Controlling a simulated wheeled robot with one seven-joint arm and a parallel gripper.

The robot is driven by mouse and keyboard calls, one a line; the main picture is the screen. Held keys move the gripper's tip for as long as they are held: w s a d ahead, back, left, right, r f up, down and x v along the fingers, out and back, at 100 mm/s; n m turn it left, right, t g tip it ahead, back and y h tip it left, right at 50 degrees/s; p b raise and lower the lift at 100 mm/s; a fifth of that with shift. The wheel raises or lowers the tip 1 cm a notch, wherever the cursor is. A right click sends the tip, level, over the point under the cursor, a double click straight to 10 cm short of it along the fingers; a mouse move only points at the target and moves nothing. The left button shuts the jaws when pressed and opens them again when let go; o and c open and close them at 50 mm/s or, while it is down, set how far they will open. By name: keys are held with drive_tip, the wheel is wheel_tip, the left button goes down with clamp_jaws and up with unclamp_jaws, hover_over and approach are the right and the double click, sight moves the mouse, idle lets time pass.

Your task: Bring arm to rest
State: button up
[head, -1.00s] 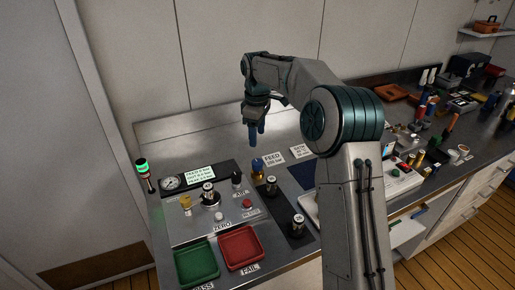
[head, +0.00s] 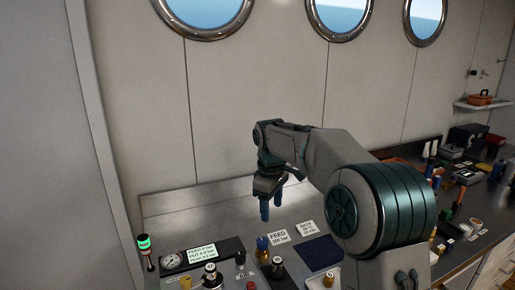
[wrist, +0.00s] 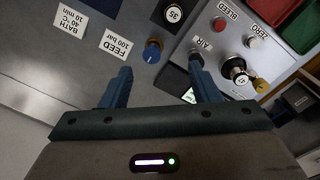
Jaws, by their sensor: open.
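My gripper (head: 272,205) hangs above the back part of the steel bench, its blue fingers pointing down. In the wrist view my gripper (wrist: 163,90) shows two blue fingers set wide apart, with nothing between them. My arm (head: 330,165) is bent, reaching in from the right of the head view.
A green-lit beacon (head: 145,245) and a gauge (head: 172,261) stand at the panel's left. Tools and bottles crowd the bench at right. The back wall has portholes (head: 340,12).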

drive_tip(key=s+d+r+m+t, duration=0.1)
drive_tip(key=s+d+m, duration=0.2)
drive_tip(key=s, duration=0.5)
drive_tip(key=s+d+m, duration=0.3)
drive_tip(key=s+d, duration=0.1)
drive_tip(key=s, duration=0.4)
drive_tip(key=s+d+f+m, duration=0.2)
drive_tip(key=s+f, duration=0.1)
drive_tip(key=s, duration=0.4)
drive_tip(key=s+d+f+m+t, duration=0.1)
drive_tip(key=s+d+f+m, duration=0.1)
drive_tip(key=s, duration=0.5)
drive_tip(key=shift+s+f+m, duration=0.25)
drive_tip(key=shift+f+m, duration=0.2)
drive_tip(key=shift+m, duration=0.35)
